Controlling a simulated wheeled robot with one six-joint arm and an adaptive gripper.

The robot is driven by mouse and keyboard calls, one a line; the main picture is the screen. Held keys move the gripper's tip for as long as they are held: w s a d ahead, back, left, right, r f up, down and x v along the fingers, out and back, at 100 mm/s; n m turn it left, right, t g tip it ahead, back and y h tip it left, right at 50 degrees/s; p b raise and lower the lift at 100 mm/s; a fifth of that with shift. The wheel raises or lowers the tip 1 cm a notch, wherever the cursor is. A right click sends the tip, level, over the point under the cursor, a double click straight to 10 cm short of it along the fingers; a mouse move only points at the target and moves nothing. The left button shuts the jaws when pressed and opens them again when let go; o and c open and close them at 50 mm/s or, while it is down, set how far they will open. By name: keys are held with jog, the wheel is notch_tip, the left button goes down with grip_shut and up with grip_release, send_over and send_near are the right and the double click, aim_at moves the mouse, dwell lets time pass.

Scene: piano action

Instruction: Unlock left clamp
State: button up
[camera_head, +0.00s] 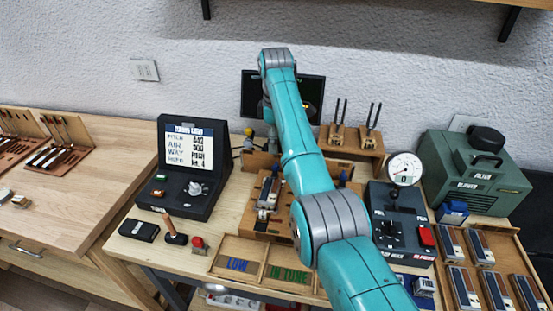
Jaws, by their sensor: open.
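A wooden fixture (248,222) stands mid-bench, partly covered by my teal arm. A small metal-and-wood piece (267,192) sits upright on it, left of my arm. A dark blue pointed part (343,175) shows right of my arm, at the fixture's back. I cannot make out the left clamp for certain or tell whether it is locked. My arm rises from the lower right to a high joint, then drops behind itself. My gripper is not clearly visible; the arm hides that area.
A black console with screen (188,145) stands left; a black control box (400,222) with red button and round gauge (404,168) stands right. LOW (237,265) and IN TUNE (290,274) trays lie in front. A green machine (478,175) and a tray of several blocks occupy the right.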

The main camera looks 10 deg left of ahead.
aim_at(276, 164)
notch_tip(276, 164, down, 8)
jog(key=shift+f, duration=0.1)
dwell(0.4)
grip_shut()
